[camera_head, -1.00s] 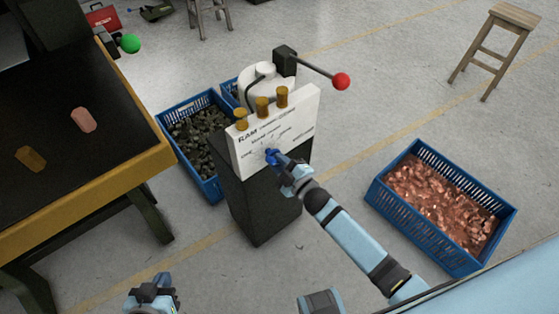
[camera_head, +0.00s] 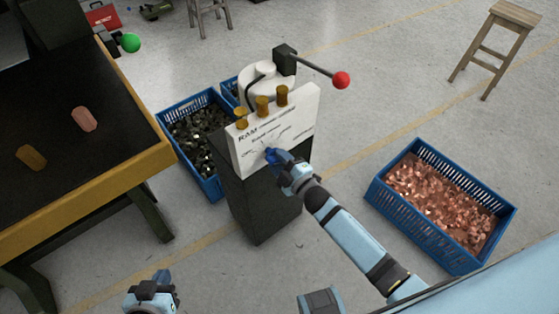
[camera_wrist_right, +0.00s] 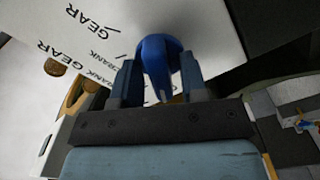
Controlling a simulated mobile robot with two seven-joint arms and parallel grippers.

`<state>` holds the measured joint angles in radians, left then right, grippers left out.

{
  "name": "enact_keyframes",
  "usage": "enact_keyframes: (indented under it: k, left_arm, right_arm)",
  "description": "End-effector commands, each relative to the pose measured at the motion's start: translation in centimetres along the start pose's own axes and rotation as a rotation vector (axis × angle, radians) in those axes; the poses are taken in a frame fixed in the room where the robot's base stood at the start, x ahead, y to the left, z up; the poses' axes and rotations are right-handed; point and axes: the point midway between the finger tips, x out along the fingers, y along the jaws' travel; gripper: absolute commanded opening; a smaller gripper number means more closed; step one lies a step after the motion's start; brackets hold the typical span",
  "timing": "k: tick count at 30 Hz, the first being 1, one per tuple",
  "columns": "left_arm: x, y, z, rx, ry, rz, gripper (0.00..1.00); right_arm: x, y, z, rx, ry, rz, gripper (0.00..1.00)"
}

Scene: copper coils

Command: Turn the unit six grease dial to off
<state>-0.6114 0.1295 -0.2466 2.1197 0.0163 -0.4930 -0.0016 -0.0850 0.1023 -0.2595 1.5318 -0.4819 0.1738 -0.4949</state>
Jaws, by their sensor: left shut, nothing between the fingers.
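The blue grease dial (camera_head: 270,155) is on the white panel (camera_head: 303,122) of the dark pedestal unit. It also shows in the right wrist view (camera_wrist_right: 160,58), with one finger on each side of its raised grip. My right gripper (camera_head: 278,160) is shut on the dial. The dial's exact setting is hard to read because the gripper hides part of the lettering. The words GEAR and CRANK are legible in the wrist view. My left gripper (camera_head: 162,276) is shut and empty at the bottom of the head view, away from the unit.
Brass caps (camera_head: 263,106) stand along the panel's top, and a red-knobbed lever (camera_head: 341,80) extends behind it. Blue crates of dark pieces (camera_head: 160,113) and copper pieces (camera_head: 377,187) flank the unit. A yellow-edged table (camera_head: 90,200) is left; a stool (camera_head: 515,15) is far right.

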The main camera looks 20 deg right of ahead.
Motion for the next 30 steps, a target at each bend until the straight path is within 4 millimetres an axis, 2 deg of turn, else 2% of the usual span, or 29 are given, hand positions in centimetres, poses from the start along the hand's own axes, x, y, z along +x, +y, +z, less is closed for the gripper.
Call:
enact_keyframes:
  k: [9, 13, 17, 24, 30]
  left_arm:
    - [0.0, 0.0, 0.1, 0.000, -0.002, 0.000, 0.00]
    - [0.0, 0.0, 0.1, 0.000, -0.003, 0.000, 0.00]
    - [-0.1, 0.0, 0.0, -0.002, -0.005, 0.000, 0.00]
    - [-0.2, 0.0, -0.1, -0.005, -0.008, 0.001, 0.00]
    - [-0.2, 0.0, -0.1, -0.006, -0.009, 0.000, 0.00]
  right_arm:
    - [-0.1, 0.0, 0.0, 0.000, -0.001, 0.000, 0.45]
    - [-1.3, -0.1, 0.1, 0.001, -0.002, -0.002, 0.45]
    - [-3.8, -0.1, 0.0, 0.000, -0.002, -0.003, 0.45]
    - [-9.4, -0.1, 0.0, 0.000, -0.001, -0.002, 0.45]
    - [-12.6, -0.1, 0.0, 0.000, -0.001, -0.002, 0.45]
